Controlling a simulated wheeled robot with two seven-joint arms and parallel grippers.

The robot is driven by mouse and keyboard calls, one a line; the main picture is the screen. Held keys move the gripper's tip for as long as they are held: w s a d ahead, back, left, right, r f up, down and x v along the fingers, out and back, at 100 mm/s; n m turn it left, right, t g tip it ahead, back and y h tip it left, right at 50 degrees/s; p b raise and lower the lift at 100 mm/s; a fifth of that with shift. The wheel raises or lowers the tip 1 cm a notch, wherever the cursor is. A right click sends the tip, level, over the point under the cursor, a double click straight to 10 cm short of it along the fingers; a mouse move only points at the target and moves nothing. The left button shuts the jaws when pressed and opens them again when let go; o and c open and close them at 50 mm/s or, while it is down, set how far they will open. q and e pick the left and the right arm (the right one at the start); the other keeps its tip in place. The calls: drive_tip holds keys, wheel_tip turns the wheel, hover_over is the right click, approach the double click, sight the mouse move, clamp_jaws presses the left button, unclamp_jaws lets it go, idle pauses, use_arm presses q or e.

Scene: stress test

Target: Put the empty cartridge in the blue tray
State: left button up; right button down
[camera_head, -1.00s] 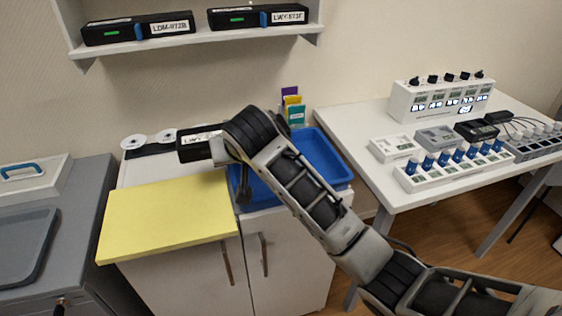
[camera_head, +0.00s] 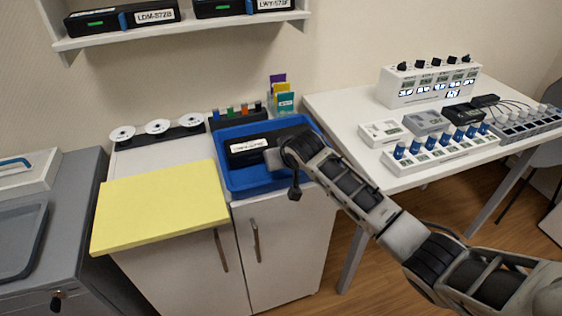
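The cartridge (camera_head: 249,146) is a black box with a white label, and no green light shows on it. It is over or inside the blue tray (camera_head: 232,187), within its outline; I cannot tell whether it touches the floor of the tray. My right gripper (camera_head: 272,158) comes in from the right and its pale fingers meet the near side of the cartridge. It looks shut on it, though the wrist hides part of the cartridge's right end. My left gripper is not in view.
Two similar cartridges with green lights, one on the left (camera_head: 125,17) and one on the right (camera_head: 243,5), sit on the wall shelf (camera_head: 190,28). A yellow board (camera_head: 160,208) lies left of the tray. A rack of blue-capped vials (camera_head: 440,150) stands on the right table.

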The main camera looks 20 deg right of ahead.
drive_tip(key=shift+f, duration=0.4)
drive_tip(key=c, duration=1.5)
unclamp_jaws()
drive_tip(key=shift+f, duration=0.2)
